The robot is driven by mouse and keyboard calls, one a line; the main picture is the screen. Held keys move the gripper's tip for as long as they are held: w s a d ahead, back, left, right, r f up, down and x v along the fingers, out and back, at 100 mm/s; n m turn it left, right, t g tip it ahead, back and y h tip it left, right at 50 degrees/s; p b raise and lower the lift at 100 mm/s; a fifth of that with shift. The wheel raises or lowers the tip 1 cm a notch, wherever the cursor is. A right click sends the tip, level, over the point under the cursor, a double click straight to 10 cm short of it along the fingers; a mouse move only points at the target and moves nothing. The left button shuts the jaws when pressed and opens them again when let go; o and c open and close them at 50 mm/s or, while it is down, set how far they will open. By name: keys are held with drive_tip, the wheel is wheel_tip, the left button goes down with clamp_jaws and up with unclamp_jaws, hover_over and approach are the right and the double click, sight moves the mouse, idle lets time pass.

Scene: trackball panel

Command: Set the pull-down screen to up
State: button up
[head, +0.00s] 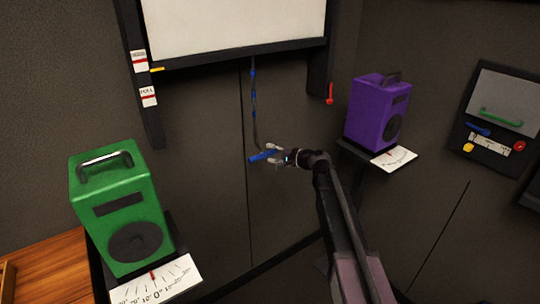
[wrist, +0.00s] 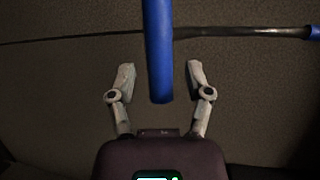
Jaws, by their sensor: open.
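The white pull-down screen (head: 235,22) hangs in a dark frame at the top of the head view. A yellow pointer (head: 157,69) at its lower left edge is near the upper of two labels on the left post. A cord with blue segments (head: 253,88) hangs below the screen and ends at a blue handle (head: 261,156). My gripper (head: 272,157) is open at this handle. In the wrist view the blue handle (wrist: 158,50) lies between my spread fingers, with a gap on both sides. The screen's top is out of view.
A green speaker box (head: 122,212) with a dial stands at the left. A purple speaker box (head: 378,112) stands on a shelf right of the cord. A wall panel (head: 500,110) with a green handle and coloured knobs is at the far right. A red lever (head: 330,94) is on the right post.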

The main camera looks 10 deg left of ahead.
drive_tip(key=shift+w+a+f, duration=0.1)
drive_tip(key=shift+w+a, duration=0.05)
drive_tip(key=shift+a, duration=0.2)
clamp_jaws()
wheel_tip(320, 180, up, 27)
drive_tip(key=p, duration=2.7)
drive_tip(key=shift+w, duration=0.2)
unclamp_jaws()
drive_tip(key=shift+s+r, duration=0.15)
drive_tip(key=shift+r, duration=0.05)
drive_tip(key=shift+f, duration=0.1)
